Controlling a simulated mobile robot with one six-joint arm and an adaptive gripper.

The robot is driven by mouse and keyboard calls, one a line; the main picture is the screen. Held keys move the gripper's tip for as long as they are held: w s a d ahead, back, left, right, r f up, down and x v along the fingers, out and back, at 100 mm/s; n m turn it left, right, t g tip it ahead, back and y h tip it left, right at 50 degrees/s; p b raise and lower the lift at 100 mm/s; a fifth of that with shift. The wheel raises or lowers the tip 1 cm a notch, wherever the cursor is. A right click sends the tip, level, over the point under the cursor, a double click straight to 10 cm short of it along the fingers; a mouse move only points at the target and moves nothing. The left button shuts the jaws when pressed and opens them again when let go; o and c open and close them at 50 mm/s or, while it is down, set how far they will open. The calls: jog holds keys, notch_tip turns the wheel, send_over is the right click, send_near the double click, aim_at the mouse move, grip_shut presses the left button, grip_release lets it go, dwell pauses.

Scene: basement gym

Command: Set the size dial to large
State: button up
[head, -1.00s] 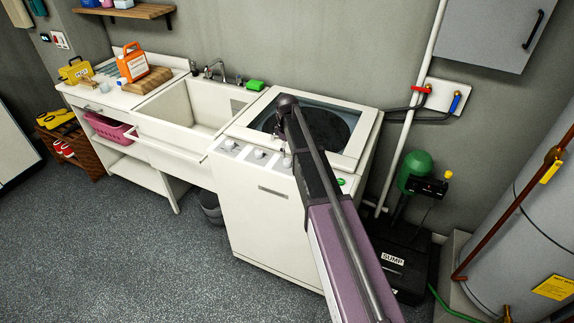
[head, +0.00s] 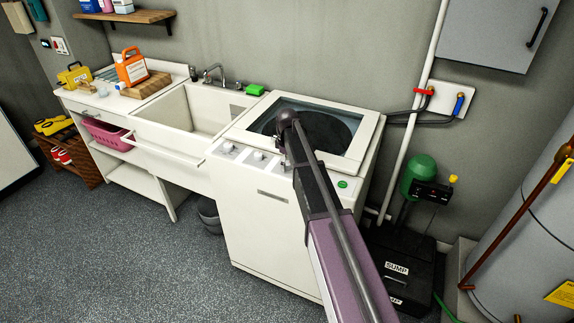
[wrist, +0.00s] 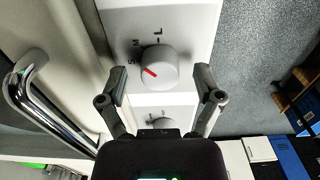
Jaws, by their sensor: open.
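The size dial (wrist: 160,66) is a round white knob on a white panel, with S, M and L printed beside it in the wrist view. Its red pointer mark lies on the side towards S. My gripper (wrist: 160,82) is open, with one finger on each side of the dial's lower part in the picture. The fingers look apart from the knob; how far they reach along it I cannot tell.
A second white knob (wrist: 162,123) sits below the size dial in the wrist view, partly behind the gripper. A chrome bar (wrist: 38,98) runs close by at the left. In the head view a sink (head: 190,118) adjoins the washer. A black sump box (head: 405,265) stands to its right.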

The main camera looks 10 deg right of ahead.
jog(key=c, duration=1.2)
jog(key=shift+o, duration=0.2)
jog(key=shift+m, duration=0.3)
jog(key=m, duration=0.4)
jog(key=shift+m, duration=2.2)
